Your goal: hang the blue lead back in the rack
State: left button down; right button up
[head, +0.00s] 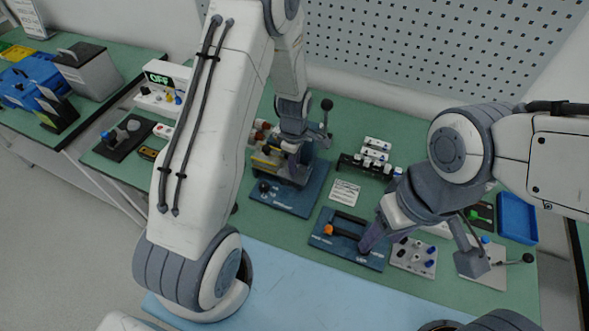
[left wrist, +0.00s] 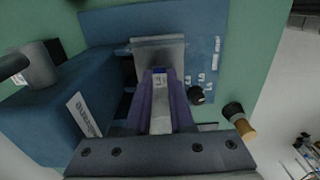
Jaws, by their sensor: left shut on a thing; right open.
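My left gripper (head: 291,160) reaches down at a blue fixture (head: 310,195) with a black-knobbed lever (head: 326,106). In the left wrist view its purple fingers (left wrist: 160,90) are shut on a narrow pale piece (left wrist: 160,122) with a small blue mark, in front of a grey block (left wrist: 158,55). I cannot tell whether this piece belongs to the blue lead. No lead or lead rack can be clearly made out. My right gripper (head: 370,238) is open over a blue plate (head: 330,245) with a black handle and an orange knob (head: 328,230); its tips are partly hidden.
A black holder with small white blocks (head: 374,152) stands at the back. A grey panel with knobs (head: 414,256), a blue tray (head: 517,218) and a lever box (head: 487,262) are at the right. A meter (head: 160,88) is at the left. The pale blue mat (head: 310,290) is clear.

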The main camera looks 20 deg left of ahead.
pick_arm(q)
jog(key=shift+r+p, duration=2.35)
jog(key=shift+r, duration=0.6)
jog(key=shift+f, duration=0.1)
